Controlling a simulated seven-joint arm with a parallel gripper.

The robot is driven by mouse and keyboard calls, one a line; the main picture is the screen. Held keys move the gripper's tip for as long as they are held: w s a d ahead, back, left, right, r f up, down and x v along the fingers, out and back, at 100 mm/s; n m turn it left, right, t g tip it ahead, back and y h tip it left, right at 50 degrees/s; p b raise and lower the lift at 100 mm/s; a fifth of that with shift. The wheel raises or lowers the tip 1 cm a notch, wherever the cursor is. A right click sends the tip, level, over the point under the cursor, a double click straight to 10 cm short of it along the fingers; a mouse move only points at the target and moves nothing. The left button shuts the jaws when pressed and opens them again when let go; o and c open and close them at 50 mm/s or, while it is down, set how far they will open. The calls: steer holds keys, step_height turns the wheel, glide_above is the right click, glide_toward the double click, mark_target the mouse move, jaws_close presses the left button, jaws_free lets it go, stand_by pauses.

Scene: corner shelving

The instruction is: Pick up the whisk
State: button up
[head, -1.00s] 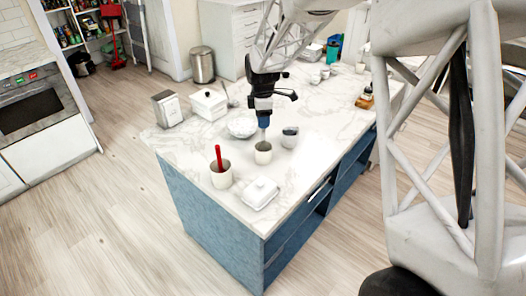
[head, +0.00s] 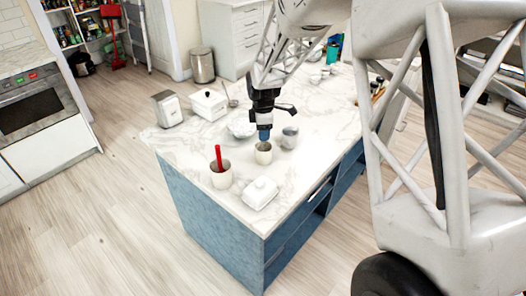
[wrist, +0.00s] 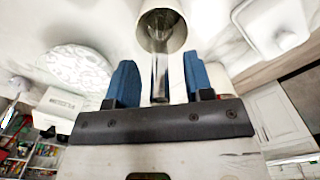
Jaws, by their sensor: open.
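The whisk (wrist: 159,38) stands in a white cup (wrist: 172,18) in the wrist view, its wires inside the cup and its metallic handle reaching out toward my gripper. My gripper (wrist: 160,78) is open, with one blue finger on each side of the handle and gaps visible between them. In the head view, my gripper (head: 264,133) points down just above the cup (head: 263,154), and the whisk is hidden there. Whether the handle touches anything at the palm cannot be told.
Close around on the marble island (head: 335,115) are a grey mug (head: 289,138), a patterned plate or bowl (head: 241,128), a crock with a red utensil (head: 220,174) and a lidded white dish (head: 261,193). A white canister (head: 208,104) and a toaster-like box (head: 167,108) stand behind.

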steer(key=shift+f, duration=0.4)
jaws_close()
stand_by(0.4)
